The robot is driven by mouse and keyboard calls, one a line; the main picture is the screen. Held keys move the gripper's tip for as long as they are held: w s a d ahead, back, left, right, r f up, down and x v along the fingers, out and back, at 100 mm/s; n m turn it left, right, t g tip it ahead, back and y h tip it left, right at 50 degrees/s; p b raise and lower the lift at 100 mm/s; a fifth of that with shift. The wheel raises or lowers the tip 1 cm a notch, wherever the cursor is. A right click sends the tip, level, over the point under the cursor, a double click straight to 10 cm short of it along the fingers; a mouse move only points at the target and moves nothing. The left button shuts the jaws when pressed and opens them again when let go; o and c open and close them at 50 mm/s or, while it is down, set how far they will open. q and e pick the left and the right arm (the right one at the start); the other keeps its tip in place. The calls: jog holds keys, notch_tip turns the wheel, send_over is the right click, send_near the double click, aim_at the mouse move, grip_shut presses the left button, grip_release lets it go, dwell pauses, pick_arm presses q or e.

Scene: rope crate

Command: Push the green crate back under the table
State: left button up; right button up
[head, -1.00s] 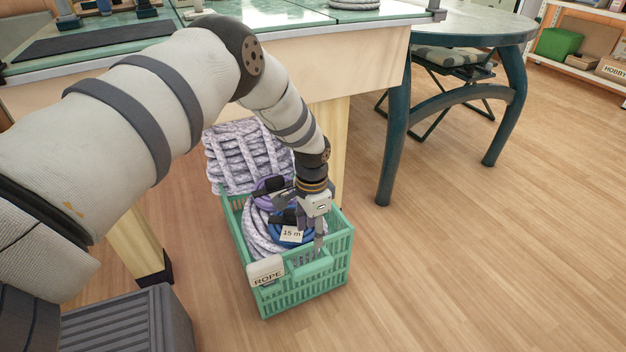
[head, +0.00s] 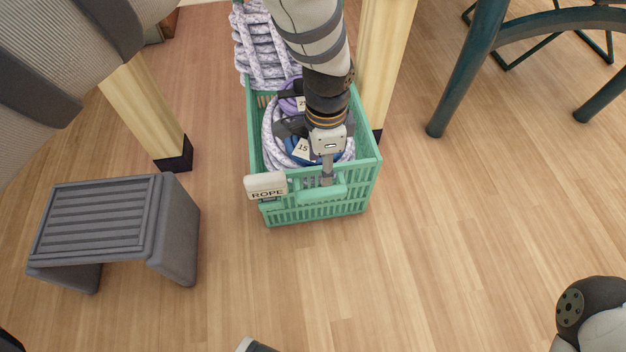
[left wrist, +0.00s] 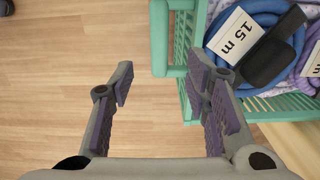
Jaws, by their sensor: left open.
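The green crate (head: 318,211) stands on the floor, its front reaching out past the wooden table legs. A ROPE tag (head: 267,187) hangs at its front left. Coiled white, blue and purple ropes lie inside. My left gripper (head: 327,178) points down at the crate's front wall, by the handle. In the left wrist view the jaws (left wrist: 160,82) are open with nothing clamped. One finger is over bare floor, the other overlaps the crate's wall (left wrist: 160,38); whether it touches cannot be told. My right gripper does not show.
Pale table legs stand at the left (head: 145,110) and right (head: 386,65) of the crate. A grey step stool (head: 100,220) is at the left. Dark teal table legs (head: 468,75) stand at the upper right. The floor in front and right is clear.

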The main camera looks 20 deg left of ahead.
aim_at(322, 190)
pick_arm(q)
notch_tip(322, 190, down, 11)
jog(key=b, duration=0.4)
jog(key=shift+f, duration=0.1)
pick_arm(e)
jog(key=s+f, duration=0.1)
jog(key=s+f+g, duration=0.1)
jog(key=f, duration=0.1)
pick_arm(q)
grip_shut()
